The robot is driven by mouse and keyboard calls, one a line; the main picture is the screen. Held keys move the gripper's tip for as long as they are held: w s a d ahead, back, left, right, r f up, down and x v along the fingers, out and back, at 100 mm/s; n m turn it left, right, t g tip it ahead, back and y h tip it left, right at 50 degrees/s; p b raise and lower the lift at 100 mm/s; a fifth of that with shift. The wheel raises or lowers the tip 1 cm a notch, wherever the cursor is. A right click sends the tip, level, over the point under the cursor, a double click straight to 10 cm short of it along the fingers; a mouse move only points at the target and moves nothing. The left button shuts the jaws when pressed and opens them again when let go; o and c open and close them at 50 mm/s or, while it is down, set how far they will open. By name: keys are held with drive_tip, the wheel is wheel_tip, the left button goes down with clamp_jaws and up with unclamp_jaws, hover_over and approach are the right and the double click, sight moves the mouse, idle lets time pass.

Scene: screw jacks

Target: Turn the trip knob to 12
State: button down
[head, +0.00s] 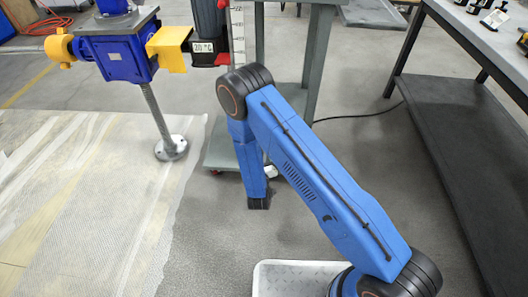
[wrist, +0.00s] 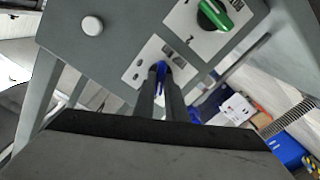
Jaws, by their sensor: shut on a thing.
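In the wrist view, my gripper (wrist: 161,98) is shut on a blue knob (wrist: 160,72) that stands on a white label plate on a grey panel (wrist: 120,50). The fingers sit on both sides of the knob and cover much of it. The plate's small dark marks are too blurred to read, so I cannot tell the knob's setting or whether it is the trip knob. A green knob (wrist: 214,14) with a white pointer mark sits on another label plate above and to the right. In the head view my gripper is not clearly visible.
A round white button (wrist: 92,25) is on the panel's left. In the head view, a blue screw jack (head: 120,58) with yellow parts stands at left, near a grey-green stand (head: 310,60). A dark bench (head: 460,130) is at right. A white tray (head: 275,278) lies at the bottom.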

drive_tip(key=c, duration=1.8)
unclamp_jaws()
drive_tip(key=shift+s, duration=0.1)
drive_tip(key=s, duration=1.7)
drive_tip(key=shift+s+a, duration=0.15)
drive_tip(key=shift+a, duration=0.15)
